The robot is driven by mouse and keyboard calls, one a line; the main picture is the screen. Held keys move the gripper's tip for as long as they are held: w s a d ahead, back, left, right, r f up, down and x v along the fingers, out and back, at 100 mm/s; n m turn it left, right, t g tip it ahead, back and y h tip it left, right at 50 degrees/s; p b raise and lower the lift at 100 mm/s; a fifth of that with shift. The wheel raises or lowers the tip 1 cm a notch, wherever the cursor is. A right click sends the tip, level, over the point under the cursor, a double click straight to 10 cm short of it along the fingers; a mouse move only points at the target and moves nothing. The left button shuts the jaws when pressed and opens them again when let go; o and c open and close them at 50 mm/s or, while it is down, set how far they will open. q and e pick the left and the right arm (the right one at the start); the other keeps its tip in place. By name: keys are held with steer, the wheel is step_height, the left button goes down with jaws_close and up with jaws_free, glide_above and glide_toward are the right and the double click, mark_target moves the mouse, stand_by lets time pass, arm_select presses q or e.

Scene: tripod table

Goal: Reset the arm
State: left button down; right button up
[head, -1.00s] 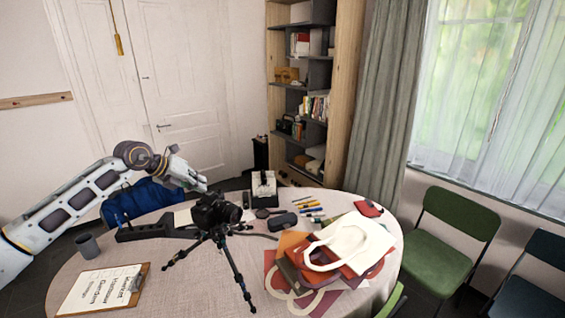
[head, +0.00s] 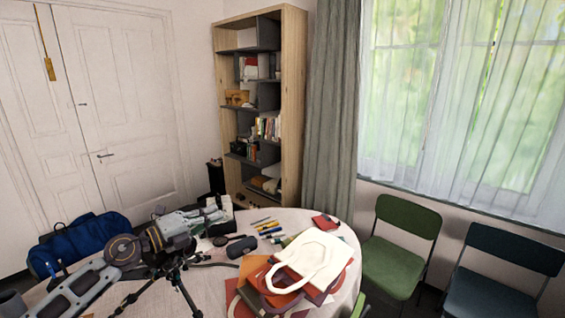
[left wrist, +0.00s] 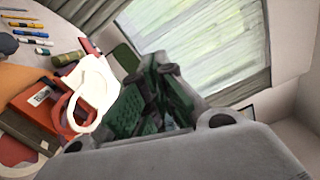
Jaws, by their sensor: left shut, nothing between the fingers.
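My left arm comes in from the left of the head view, low over the table. Its gripper (head: 214,212) is shut and empty, pointing right. I cannot tell whether the arm touches the tripod. My right gripper is not in view.
The round table (head: 345,250) carries a white bag (head: 312,258) on orange and brown pieces, a dark case (head: 241,247), pens (head: 268,228) and a red item (head: 325,222). A blue bag (head: 80,243) sits beyond it. Green (head: 392,263) and dark blue (head: 500,293) chairs stand right.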

arm_select(q)
steer(key=s+a+f+n+t+y, duration=0.1)
steer(key=s+a+f+n+y, duration=0.35)
steer(key=f+n+y, duration=0.65)
steer(key=s+a+f+n+y, duration=0.3)
steer(key=s+f+n+y, duration=0.3)
steer(key=n, duration=0.9)
steer(key=s+d+f+n+g+h, duration=0.1)
steer(key=s+d+f+g+h, duration=0.15)
steer(key=s+f+g, duration=0.5)
steer(key=s+d+f+n+g+h, duration=0.1)
steer(key=s+d+f+g+h, duration=0.15)
steer(key=s+f, duration=0.85)
steer(key=s+f+g, duration=0.1)
steer(key=s+f, duration=0.2)
steer(key=f, duration=1.2)
steer(key=s+f, duration=0.3)
steer(key=f, duration=1.2)
steer(key=s+a+f, duration=0.2)
steer(key=s+f, duration=0.7)
steer(key=s, duration=0.2)
steer(key=s+a+f+g+y, duration=0.1)
steer(key=s+f, duration=0.9)
steer(key=s, duration=0.1)
steer(key=shift+a+g, duration=0.3)
steer(key=shift+a, duration=0.1)
